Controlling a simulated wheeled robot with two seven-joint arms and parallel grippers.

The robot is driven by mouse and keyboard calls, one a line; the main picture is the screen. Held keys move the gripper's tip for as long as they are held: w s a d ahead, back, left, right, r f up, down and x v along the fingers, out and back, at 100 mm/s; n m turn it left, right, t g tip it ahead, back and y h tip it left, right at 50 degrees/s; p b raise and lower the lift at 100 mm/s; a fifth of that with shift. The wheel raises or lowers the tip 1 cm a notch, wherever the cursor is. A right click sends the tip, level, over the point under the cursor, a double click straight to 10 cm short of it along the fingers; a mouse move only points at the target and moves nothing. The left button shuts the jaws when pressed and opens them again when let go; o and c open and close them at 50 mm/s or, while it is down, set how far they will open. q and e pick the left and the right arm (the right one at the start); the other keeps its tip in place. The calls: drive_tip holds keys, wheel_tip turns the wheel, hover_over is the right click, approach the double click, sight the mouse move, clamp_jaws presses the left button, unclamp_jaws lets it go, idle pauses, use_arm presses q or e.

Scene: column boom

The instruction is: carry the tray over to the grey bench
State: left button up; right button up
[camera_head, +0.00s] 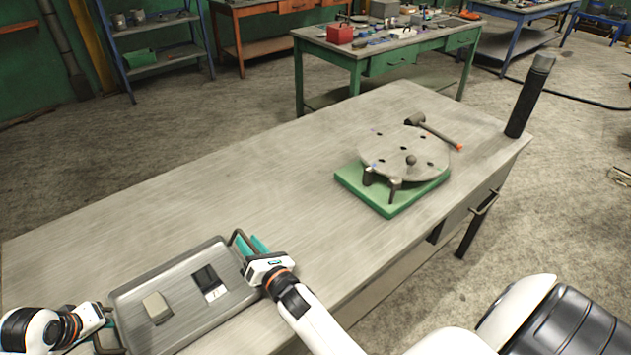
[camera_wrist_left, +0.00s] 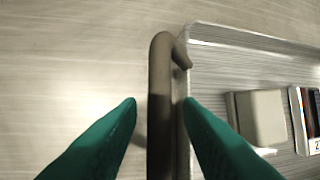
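The grey metal tray (camera_head: 182,327) lies at the near left of a long grey-topped bench (camera_head: 230,180). It carries a beige block (camera_head: 157,307) and a dark box with a white label (camera_head: 209,283). In the left wrist view, my left gripper (camera_wrist_left: 160,103) is open, with its teal fingers on either side of the tray's dark handle (camera_wrist_left: 160,75) and gaps showing. In the head view, my left gripper (camera_head: 108,326) is at the tray's left end. My right gripper (camera_head: 253,245) is at the right-end handle (camera_head: 236,236); its grip there is unclear.
A round plate with holes (camera_head: 405,150) stands on a green base (camera_head: 385,200), with a mallet (camera_head: 435,132) beside it. A dark post (camera_head: 528,97) rises at the far right corner. The bench middle is clear. A green bench (camera_head: 355,72) stands behind, across open floor.

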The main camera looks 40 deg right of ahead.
drive_tip(key=shift+s, duration=0.3)
drive_tip(key=s, duration=1.1)
drive_tip(key=shift+s+d, duration=0.2)
drive_tip(key=shift+d, duration=0.05)
use_arm(q)
drive_tip(key=v, duration=1.1)
drive_tip(key=shift+r, duration=0.15)
drive_tip(key=shift+s, duration=0.1)
